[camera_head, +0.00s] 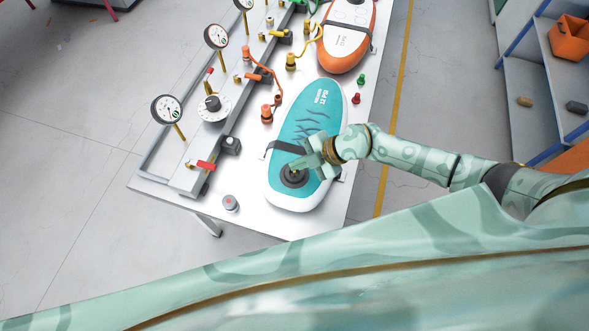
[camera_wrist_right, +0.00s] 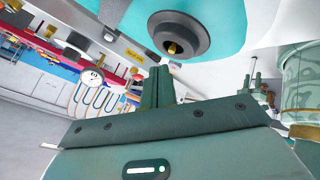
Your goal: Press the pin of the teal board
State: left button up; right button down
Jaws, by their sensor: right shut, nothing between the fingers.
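The teal board (camera_head: 313,118) lies on the metal table with a dark strap across it. Its round dark valve (camera_head: 294,176) is near the board's near end. In the right wrist view the valve (camera_wrist_right: 180,34) shows a small brass pin (camera_wrist_right: 173,47) in its centre. My right gripper (camera_head: 299,165) is shut and empty, with its fingertips over the valve in the head view. In the wrist view the shut fingers (camera_wrist_right: 158,70) sit just short of the valve, with a small gap in the picture; I cannot tell whether they touch. My left gripper is not in view.
An orange board (camera_head: 345,38) lies farther back on the table (camera_head: 255,222). Gauges (camera_head: 167,110), a dial (camera_head: 213,106), a red-handled valve (camera_head: 205,165) and hoses line the left side. A grey knob (camera_head: 230,203) stands near the front edge. Shelves (camera_head: 530,90) stand at the right.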

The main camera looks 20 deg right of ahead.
jog(key=shift+f, duration=0.1)
dwell(0.5)
jog(key=shift+f, duration=0.35)
jog(key=shift+f+b, duration=0.35)
jog(key=shift+f, duration=0.2)
dwell(0.5)
jog(key=shift+r+p, duration=1)
jog(key=shift+p, duration=0.25)
notch_tip(320, 180, up, 6)
jog(key=p, duration=0.7)
